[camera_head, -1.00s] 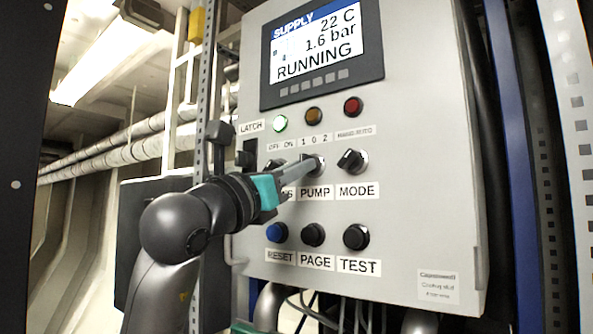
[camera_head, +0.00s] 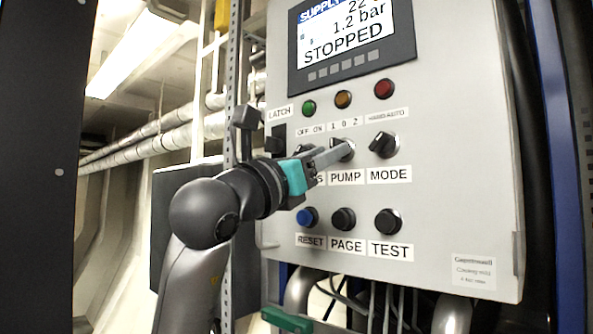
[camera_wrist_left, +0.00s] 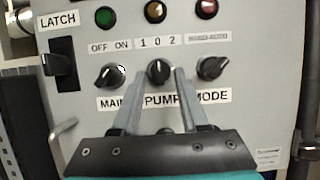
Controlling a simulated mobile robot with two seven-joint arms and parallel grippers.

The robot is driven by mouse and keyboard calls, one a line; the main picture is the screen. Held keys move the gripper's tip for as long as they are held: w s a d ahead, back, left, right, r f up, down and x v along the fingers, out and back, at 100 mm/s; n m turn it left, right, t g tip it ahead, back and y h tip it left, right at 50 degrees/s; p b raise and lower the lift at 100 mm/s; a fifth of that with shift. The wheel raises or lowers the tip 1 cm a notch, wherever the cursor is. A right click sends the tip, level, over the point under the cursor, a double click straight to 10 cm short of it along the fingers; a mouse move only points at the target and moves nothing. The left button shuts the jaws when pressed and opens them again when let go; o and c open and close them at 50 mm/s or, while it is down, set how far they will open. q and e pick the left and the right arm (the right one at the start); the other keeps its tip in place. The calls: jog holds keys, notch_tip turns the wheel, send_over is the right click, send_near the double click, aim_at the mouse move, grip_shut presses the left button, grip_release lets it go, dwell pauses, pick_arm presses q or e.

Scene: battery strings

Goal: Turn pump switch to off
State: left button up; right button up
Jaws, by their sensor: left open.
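The pump switch (camera_head: 344,150) is a black rotary knob above the PUMP label on the grey control panel (camera_head: 455,200), with the marks 1 0 2 over it. In the left wrist view the pump switch (camera_wrist_left: 159,71) points about straight up, toward the 0. My left gripper (camera_head: 335,155) is at the knob. In the left wrist view its two fingers (camera_wrist_left: 158,75) stand apart, one on each side of the knob; I cannot tell whether they touch it. The display (camera_head: 350,45) reads STOPPED and 1.2 bar. My right gripper is not in view.
The mode switch (camera_head: 384,144) is close to the right, and the mains switch (camera_wrist_left: 109,76) close to the left. Buttons for reset (camera_head: 308,217), page (camera_head: 344,219) and test (camera_head: 388,222) sit below. The latch handle (camera_head: 279,140) is at the panel's left edge.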

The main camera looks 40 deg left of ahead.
pick_arm(q)
jog(key=b+v, duration=0.5)
jog(key=v, duration=0.9)
jog(key=shift+s, duration=0.25)
jog(key=shift+w+d, duration=0.1)
